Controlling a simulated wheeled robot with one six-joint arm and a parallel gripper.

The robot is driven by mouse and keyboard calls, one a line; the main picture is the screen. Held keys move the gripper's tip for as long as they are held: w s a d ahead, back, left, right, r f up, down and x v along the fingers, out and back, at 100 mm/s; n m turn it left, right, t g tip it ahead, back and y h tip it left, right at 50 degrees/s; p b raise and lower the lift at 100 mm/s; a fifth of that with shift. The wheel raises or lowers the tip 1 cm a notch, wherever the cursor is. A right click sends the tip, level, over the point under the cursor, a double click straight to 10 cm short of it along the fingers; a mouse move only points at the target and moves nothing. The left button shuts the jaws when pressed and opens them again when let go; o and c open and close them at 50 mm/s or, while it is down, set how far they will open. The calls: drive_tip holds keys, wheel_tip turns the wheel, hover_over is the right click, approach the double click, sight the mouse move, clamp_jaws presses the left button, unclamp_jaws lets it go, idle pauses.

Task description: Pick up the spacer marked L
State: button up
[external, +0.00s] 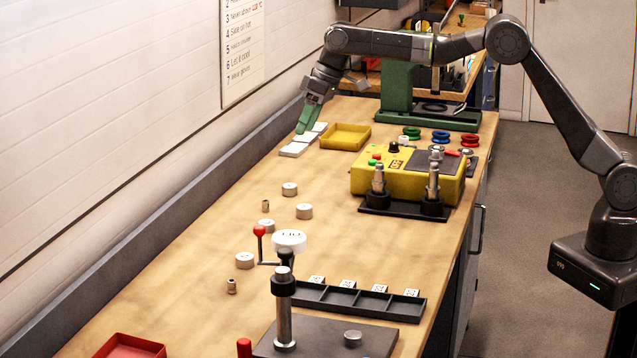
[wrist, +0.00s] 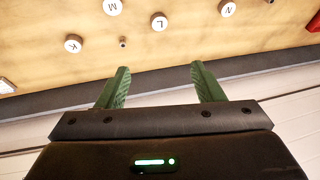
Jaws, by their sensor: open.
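The spacer marked L (wrist: 159,21) is a short pale disc with a dark letter, lying on the bench at the top middle of the wrist view. By its place in the row, it is the disc (external: 268,225) just behind the red-knobbed lever in the external view, where its letter is too small to read. My gripper (wrist: 160,82) has its two green fingers apart with nothing between them. In the external view my gripper (external: 305,118) is at the far wall side, over the white tiles, well away from the spacer.
Spacers K (wrist: 73,43), M (wrist: 112,6) and N (wrist: 228,8) lie around L, with a small brass piece (wrist: 123,42) between K and L. White tiles (external: 294,149) and a yellow tray (external: 345,136) are near my gripper.

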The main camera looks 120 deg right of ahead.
wheel_tip(320, 180, down, 7)
drive_tip(key=w+a+m+h+b, duration=0.1)
drive_tip(key=w+a+h+b, duration=0.1)
drive_tip(key=b, duration=0.3)
drive_tip(key=m+h+b, duration=0.2)
drive_tip(key=b, duration=0.2)
approach(268, 223)
drive_tip(key=w+f+p, duration=0.1)
drive_tip(key=w+d+f+p, duration=0.1)
drive_tip(key=shift+w+f+g, duration=0.15)
drive_tip(key=shift+f+g, duration=0.15)
drive_tip(key=shift+g, duration=0.1)
drive_tip(key=x, duration=0.1)
drive_tip(key=p+x, duration=0.1)
drive_tip(key=x, duration=0.2)
drive_tip(key=shift+s+d+p, duration=0.3)
drive_tip(key=shift+s, duration=0.05)
drive_tip(key=shift+w+d+f, duration=0.2)
drive_tip(key=shift+d+f, duration=0.05)
drive_tip(key=shift+f, duration=0.25)
drive_tip(key=c, duration=1.1)
